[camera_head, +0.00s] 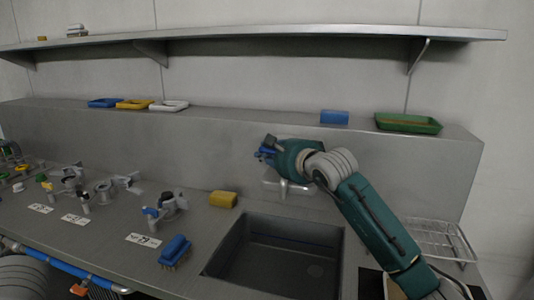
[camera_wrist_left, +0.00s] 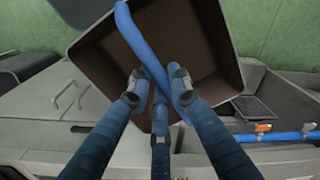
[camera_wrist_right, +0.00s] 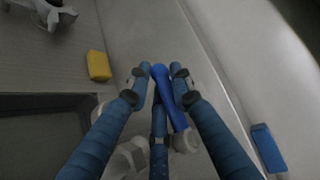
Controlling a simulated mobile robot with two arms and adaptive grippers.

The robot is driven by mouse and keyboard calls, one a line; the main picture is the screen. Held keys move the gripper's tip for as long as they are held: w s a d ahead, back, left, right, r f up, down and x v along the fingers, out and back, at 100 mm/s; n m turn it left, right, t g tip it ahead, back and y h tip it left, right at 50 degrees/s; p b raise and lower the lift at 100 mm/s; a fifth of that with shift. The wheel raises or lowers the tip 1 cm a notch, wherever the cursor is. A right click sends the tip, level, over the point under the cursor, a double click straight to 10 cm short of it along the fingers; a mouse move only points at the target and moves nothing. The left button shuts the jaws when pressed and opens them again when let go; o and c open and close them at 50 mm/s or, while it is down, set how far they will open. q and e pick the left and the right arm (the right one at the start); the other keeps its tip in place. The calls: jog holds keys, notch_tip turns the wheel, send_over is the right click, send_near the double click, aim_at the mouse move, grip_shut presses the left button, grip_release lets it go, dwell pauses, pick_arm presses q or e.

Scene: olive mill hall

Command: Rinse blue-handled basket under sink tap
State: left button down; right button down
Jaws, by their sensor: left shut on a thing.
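The basket (camera_wrist_left: 205,40), a box with a brown inside, shows in the left wrist view. Its blue handle (camera_wrist_left: 143,45) runs between the fingers of my left gripper (camera_wrist_left: 157,78), which is shut on it. The basket and this gripper are not in the head view. My right gripper (camera_head: 266,149) is at the wall above the tap (camera_head: 285,184), behind the sink (camera_head: 272,258). In the right wrist view a blue lever (camera_wrist_right: 162,82) lies between its fingers. Whether they press on it I cannot tell. The gripper partly hides the tap.
A yellow sponge (camera_head: 222,199) and a blue brush (camera_head: 175,251) lie left of the sink, near several metal fittings (camera_head: 168,207). A wire rack (camera_head: 440,238) stands at right. The ledge holds a blue block (camera_head: 334,117) and a green tray (camera_head: 408,123). The sink is empty.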

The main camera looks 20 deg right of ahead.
pick_arm(q)
jog(key=shift+f, duration=0.15)
pick_arm(e)
jog(key=shift+s+f+y, duration=0.1)
jog(key=shift+f+y, duration=0.05)
jog(key=shift+y, duration=0.15)
pick_arm(q)
jog(key=shift+f+b, duration=0.25)
jog(key=shift+b, duration=0.15)
pick_arm(e)
jog(key=shift+s+n+y, duration=0.2)
jog(key=shift+n+y, duration=0.3)
jog(key=shift+n, duration=0.1)
pick_arm(q)
jog(key=shift+f+b, duration=0.35)
pick_arm(e)
jog(key=shift+s+a+n+g+y, duration=0.2)
jog(key=shift+s+n+g+y, duration=0.15)
jog(key=shift+n+y, duration=0.3)
jog(key=shift+s+a+n+g+y, duration=0.25)
jog(key=shift+n+g+y, duration=0.2)
jog(key=shift+y, duration=0.3)
jog(key=c, duration=1.8)
grip_release()
jog(key=shift+o, duration=0.2)
jog(key=shift+d, duration=0.1)
